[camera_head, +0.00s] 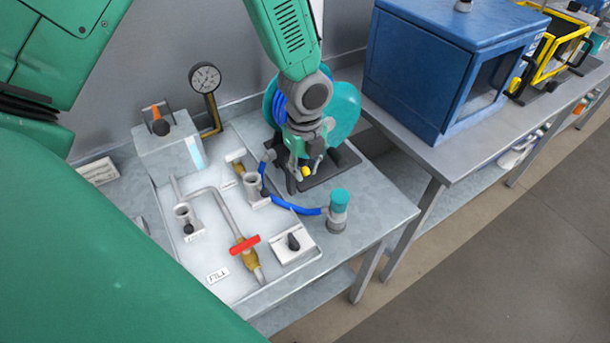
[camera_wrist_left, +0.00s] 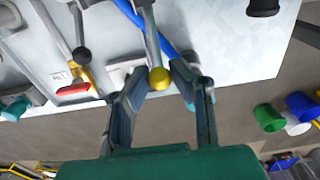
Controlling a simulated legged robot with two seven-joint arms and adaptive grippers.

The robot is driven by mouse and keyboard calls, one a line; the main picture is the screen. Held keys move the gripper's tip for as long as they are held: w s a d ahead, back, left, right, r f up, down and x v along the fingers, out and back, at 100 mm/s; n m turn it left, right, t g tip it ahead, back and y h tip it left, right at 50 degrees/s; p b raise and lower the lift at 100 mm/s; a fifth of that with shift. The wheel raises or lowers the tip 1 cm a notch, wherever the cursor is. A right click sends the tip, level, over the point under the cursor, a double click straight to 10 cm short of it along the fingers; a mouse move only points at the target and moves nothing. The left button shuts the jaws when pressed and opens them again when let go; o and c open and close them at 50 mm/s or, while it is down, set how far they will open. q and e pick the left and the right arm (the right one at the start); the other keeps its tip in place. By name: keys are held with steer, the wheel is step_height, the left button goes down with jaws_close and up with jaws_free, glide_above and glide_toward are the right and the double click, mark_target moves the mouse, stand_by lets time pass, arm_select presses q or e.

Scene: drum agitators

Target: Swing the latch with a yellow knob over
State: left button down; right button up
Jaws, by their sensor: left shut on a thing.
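The latch shows in the left wrist view as a grey lever (camera_wrist_left: 150,38) ending in a round yellow knob (camera_wrist_left: 159,79). In the head view the yellow knob (camera_head: 306,171) shows low at the front of the teal drum unit (camera_head: 346,112); most of the lever is hidden by my gripper. My left gripper (camera_head: 309,168) reaches down from the top of the head view. Its two fingers stand on either side of the knob, and the gripper (camera_wrist_left: 161,72) is shut on it. My right gripper is not in view.
A blue hose (camera_head: 296,207) runs to a teal-capped fitting (camera_head: 339,208) at right. Pipes with a red-handled valve (camera_head: 244,245) and a gauge (camera_head: 205,78) stand at left. A blue cabinet (camera_head: 420,75) is on the neighbouring bench. The bench's front right corner is clear.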

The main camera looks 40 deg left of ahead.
arm_select(q)
steer(key=c, duration=1.5)
jaws_free()
steer(key=shift+w+r, duration=0.2)
steer(key=shift+w, duration=0.1)
steer(key=shift+o, duration=0.7)
steer(key=shift+s, duration=0.2)
steer(key=shift+f, duration=0.1)
steer(key=shift+a, duration=0.1)
step_height(320, 180, up, 9)
steer(key=shift+s, duration=0.1)
